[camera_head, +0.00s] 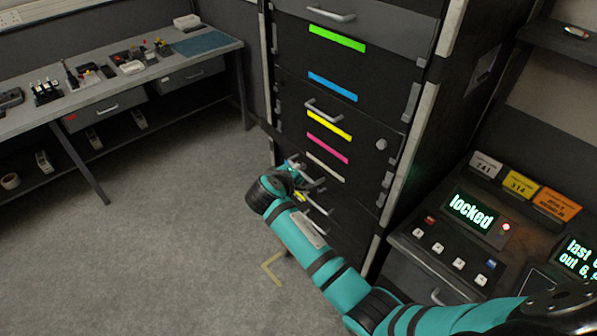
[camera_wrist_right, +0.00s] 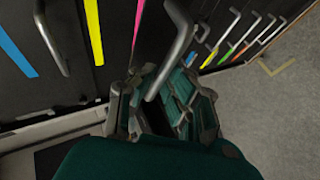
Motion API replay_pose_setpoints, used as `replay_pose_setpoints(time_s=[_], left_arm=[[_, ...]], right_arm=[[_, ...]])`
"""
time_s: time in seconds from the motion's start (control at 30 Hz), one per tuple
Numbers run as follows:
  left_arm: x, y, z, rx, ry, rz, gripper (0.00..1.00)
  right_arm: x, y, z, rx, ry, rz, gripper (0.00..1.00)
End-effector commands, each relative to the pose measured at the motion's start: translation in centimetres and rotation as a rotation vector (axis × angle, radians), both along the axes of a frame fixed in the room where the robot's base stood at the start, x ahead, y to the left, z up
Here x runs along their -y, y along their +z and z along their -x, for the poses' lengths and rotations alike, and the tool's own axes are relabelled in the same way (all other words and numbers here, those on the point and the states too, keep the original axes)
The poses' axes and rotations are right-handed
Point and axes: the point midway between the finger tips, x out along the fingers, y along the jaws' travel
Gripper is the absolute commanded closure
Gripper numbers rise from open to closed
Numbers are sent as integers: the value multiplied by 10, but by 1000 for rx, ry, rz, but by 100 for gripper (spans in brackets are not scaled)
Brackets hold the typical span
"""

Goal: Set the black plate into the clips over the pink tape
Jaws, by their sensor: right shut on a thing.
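The pink tape (camera_head: 327,148) is on the black cabinet front, below the yellow tape (camera_head: 329,125); it also shows at the top of the right wrist view (camera_wrist_right: 138,25). My right gripper (camera_head: 302,180) is at the cabinet front, lower than the pink tape. In the right wrist view (camera_wrist_right: 162,108) its fingers are around the lower end of a grey metal bar handle (camera_wrist_right: 172,55), and it appears shut on that handle. I cannot tell a separate black plate from the black front, nor make out the clips. My left gripper is not in view.
A control desk with a "locked" display (camera_head: 471,212) stands close to my right arm. A workbench (camera_head: 110,90) with small parts is at the left. Other drawer handles (camera_head: 323,110) stick out of the cabinet. The grey floor (camera_head: 190,230) is open, with an L-shaped mark.

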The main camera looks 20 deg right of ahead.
Motion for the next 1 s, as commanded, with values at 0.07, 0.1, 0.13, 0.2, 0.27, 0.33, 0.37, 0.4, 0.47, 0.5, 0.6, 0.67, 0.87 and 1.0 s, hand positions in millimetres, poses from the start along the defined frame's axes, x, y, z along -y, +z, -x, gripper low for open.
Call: replay_pose_setpoints(time_s=[0.07,0.1,0.13,0.2,0.27,0.33,0.37,0.4,0.47,0.5,0.6,0.67,0.87,1.0], left_arm=[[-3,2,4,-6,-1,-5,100],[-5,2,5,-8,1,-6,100],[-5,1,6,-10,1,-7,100],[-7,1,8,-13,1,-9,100],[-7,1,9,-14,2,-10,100],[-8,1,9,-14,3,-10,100],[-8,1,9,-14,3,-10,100],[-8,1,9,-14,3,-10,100],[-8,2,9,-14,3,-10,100],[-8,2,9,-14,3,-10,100],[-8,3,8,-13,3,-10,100],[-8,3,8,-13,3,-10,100],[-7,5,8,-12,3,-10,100],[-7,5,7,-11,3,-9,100]], right_arm=[[0,3,0,1,1,1,100],[0,3,0,1,1,1,100],[0,2,0,1,1,1,100],[0,2,0,1,1,1,100],[0,2,0,1,1,1,100],[0,2,0,1,1,1,100],[-1,2,0,1,1,1,100],[-2,2,0,1,1,1,100],[-4,2,1,1,1,0,100],[-6,2,2,1,1,1,100],[-11,2,4,1,1,1,100],[-13,2,5,1,1,1,100],[-23,2,8,1,1,0,100],[-29,2,11,1,1,1,100]])
